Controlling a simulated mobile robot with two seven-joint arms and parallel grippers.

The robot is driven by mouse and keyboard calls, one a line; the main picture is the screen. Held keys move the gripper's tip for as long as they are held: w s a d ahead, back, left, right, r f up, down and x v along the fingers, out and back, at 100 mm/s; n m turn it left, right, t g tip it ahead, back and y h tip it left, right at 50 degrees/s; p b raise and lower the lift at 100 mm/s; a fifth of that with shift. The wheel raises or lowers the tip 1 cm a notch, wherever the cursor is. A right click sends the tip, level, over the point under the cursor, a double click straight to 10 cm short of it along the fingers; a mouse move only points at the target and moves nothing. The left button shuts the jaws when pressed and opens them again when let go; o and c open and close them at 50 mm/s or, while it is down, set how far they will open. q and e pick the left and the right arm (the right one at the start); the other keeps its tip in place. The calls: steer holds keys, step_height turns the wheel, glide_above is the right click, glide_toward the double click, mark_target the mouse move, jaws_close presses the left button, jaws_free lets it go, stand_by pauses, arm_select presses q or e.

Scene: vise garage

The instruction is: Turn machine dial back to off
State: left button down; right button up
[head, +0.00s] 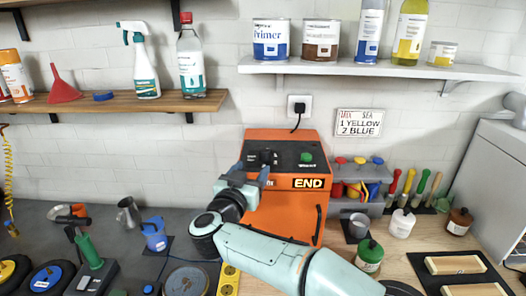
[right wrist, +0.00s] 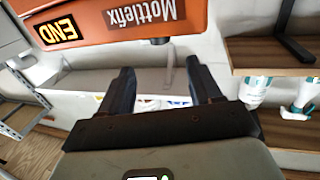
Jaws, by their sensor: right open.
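The orange machine (head: 290,212) stands on the bench against the wall, with a black sloping top panel and an END sign (head: 308,183). A black dial (head: 266,156) sits on the left of the panel, partly hidden by my gripper; its pointer setting is too small to read. A green button (head: 306,157) sits to its right. My right gripper (head: 252,167) is open at the panel's left front, its fingers close to the dial; contact cannot be told. In the right wrist view the open gripper (right wrist: 160,85) has nothing between its fingers, below the machine's orange face (right wrist: 120,20). My left gripper is out of view.
A shelf (head: 125,102) with bottles is at the left and a white shelf (head: 370,69) with cans is above the machine.

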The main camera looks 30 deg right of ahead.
mark_target(262, 153)
steer(key=p+x, duration=0.1)
steer(key=x, duration=0.9)
steer(key=shift+w+d+p, duration=0.1)
steer(key=shift+w+p, duration=0.15)
steer(key=shift+p, duration=0.1)
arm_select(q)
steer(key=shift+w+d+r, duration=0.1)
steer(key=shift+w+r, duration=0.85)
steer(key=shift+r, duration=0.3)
arm_select(e)
steer(key=c, duration=1)
